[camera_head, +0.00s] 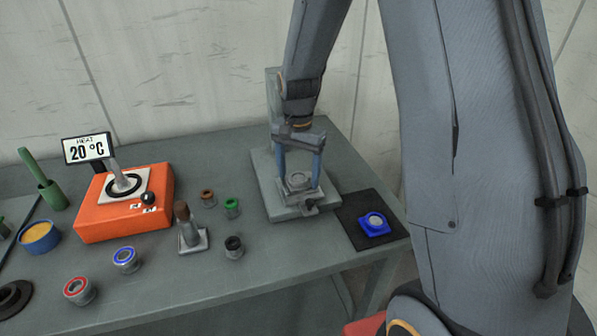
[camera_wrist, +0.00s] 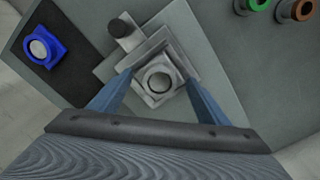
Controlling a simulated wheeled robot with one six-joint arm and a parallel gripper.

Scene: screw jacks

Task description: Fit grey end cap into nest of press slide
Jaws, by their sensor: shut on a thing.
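The grey end cap (camera_head: 298,178) is a pale grey block with a round ring in its middle. It also shows in the wrist view (camera_wrist: 161,80). My gripper (camera_head: 299,182) has two blue fingers, shut on opposite sides of the cap. The cap is over the press slide (camera_head: 296,199), at the front of the grey press (camera_head: 262,178). The slide with its dark knob shows behind the cap in the wrist view (camera_wrist: 131,43). The nest is hidden under the cap, and I cannot tell whether the cap touches it.
A blue square piece (camera_head: 374,224) lies on a black mat (camera_head: 350,214) right of the press. An orange heater (camera_head: 110,215) reading 20 °C stands left. Several colour-ringed bushings, including a green one (camera_head: 232,207), and a post (camera_head: 190,232) stand between.

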